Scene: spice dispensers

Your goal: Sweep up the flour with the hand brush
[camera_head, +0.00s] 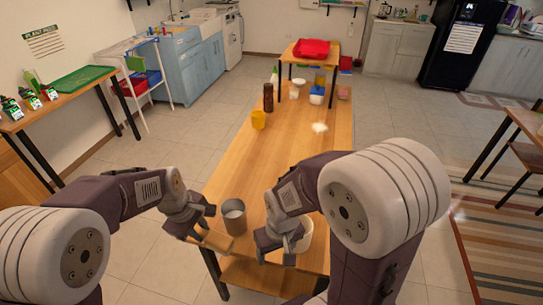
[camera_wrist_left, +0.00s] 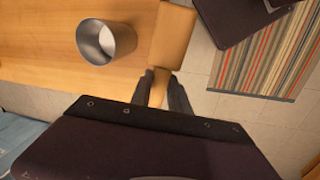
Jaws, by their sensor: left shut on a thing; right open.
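The flour (camera_head: 320,127) is a small white patch on the wooden table, beyond both grippers in the head view. My left gripper (camera_head: 196,226) is at the near left edge of the table. It is shut on the handle of the tan hand brush (camera_head: 217,241). In the left wrist view the brush (camera_wrist_left: 172,38) extends forward from between the fingers of the left gripper (camera_wrist_left: 160,92). Its bristles cannot be made out. My right gripper (camera_head: 277,246) is open at the near end of the table, in front of a white bowl that it partly hides.
A grey metal cup (camera_head: 234,216) with something white inside stands just right of the left gripper. The white bowl (camera_head: 306,236) is beside the right gripper. A yellow cup (camera_head: 258,120) and brown cylinder (camera_head: 268,97) stand left of the flour. The table's middle is clear.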

